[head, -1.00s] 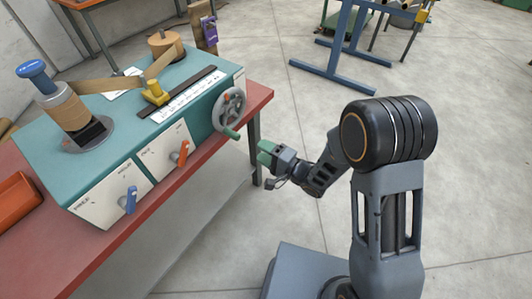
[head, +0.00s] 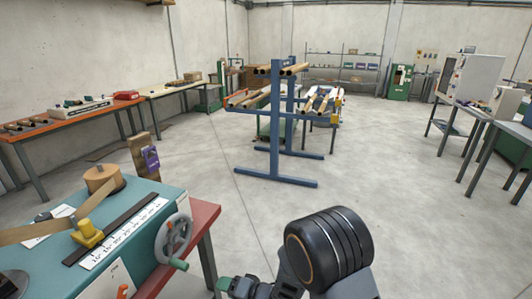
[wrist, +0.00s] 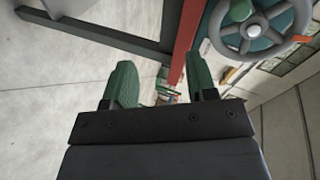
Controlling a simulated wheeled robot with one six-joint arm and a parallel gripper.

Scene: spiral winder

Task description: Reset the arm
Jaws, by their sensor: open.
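My gripper (head: 236,287) shows at the bottom of the head view, just right of the red bench edge and below the winder's handwheel. In the wrist view my gripper (wrist: 163,88) has its two green fingers apart with nothing between them. The grey handwheel (head: 174,238) with its green handle is on the side of the teal winder (head: 150,200). The handwheel also shows at the upper right of the wrist view (wrist: 262,30), apart from the fingers. My arm is bent, with its black joint at the bottom centre of the head view.
The red bench (head: 204,220) carries the winder at the lower left. A blue rack (head: 276,130) with tubes stands mid-room on open concrete floor. An orange-topped table (head: 70,120) lines the left wall. A grey table (head: 490,123) and a white cabinet (head: 466,75) stand at right.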

